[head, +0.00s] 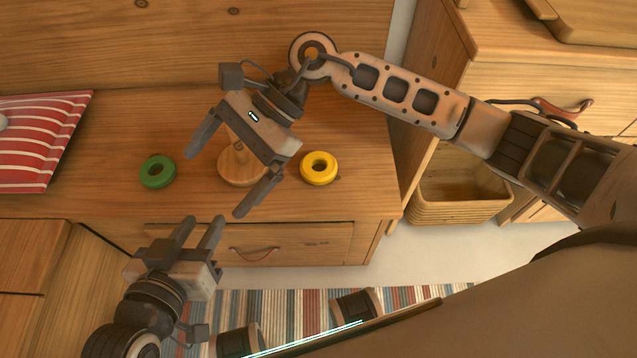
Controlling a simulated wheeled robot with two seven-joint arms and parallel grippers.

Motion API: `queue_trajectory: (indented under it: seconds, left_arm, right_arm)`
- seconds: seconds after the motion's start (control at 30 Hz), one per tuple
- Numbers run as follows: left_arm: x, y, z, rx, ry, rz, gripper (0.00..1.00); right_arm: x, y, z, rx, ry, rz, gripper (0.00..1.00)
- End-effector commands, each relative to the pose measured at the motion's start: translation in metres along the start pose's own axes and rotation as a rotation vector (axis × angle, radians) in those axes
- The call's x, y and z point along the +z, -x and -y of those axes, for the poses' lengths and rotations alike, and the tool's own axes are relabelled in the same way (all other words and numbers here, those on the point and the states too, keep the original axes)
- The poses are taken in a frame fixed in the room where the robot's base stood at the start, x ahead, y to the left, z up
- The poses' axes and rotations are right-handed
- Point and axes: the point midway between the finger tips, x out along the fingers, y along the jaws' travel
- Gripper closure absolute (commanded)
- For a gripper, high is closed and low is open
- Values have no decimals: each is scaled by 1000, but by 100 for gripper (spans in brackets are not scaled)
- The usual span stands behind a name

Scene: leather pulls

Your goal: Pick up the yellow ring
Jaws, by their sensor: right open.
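The yellow ring (319,168) lies flat on the wooden cabinet top, right of the wooden peg stand. My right gripper (214,185) is open and empty, with its fingers wide apart above the stand. Its nearer finger is to the left of the ring and apart from it. The peg stand (237,168) has a round base, and my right gripper partly covers its peg. My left gripper (203,219) is at the cabinet's front edge, with a gap between its fingers and nothing seen between them.
A green ring (157,171) lies left of the stand. A red striped cushion (42,140) is at the far left. The cabinet top (350,115) behind the yellow ring is clear.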

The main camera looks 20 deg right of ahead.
Motion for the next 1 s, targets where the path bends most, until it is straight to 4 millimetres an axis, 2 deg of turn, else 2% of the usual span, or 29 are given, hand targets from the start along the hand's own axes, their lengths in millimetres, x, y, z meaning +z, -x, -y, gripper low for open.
queue_trajectory:
  seconds: [0.03,0.1,0.13,0.2,0.3,0.37,0.47,0.8,1.0]
  left_arm:
    - [16,-8,1,11,0,-11,64]
    - [20,-12,0,24,1,-22,64]
    - [22,-13,-1,29,2,-25,64]
    - [24,-15,-3,38,3,-33,64]
    - [25,-16,-4,47,4,-40,64]
    - [25,-16,-5,50,4,-44,64]
    - [24,-16,-6,55,4,-57,64]
    - [18,-17,-11,89,52,-119,64]
    - [14,-17,-14,105,78,-136,64]
  right_arm:
    - [-48,11,5,50,126,-202,1]
    - [-92,42,9,139,252,-447,1]
    - [-107,56,12,175,289,-537,1]
    - [-132,90,16,249,347,-707,1]
    - [-150,125,19,323,381,-862,1]
    - [-156,136,19,349,387,-909,1]
    - [-167,137,18,367,390,-936,1]
    - [-225,97,8,365,391,-931,1]
    - [-242,86,6,362,391,-932,1]
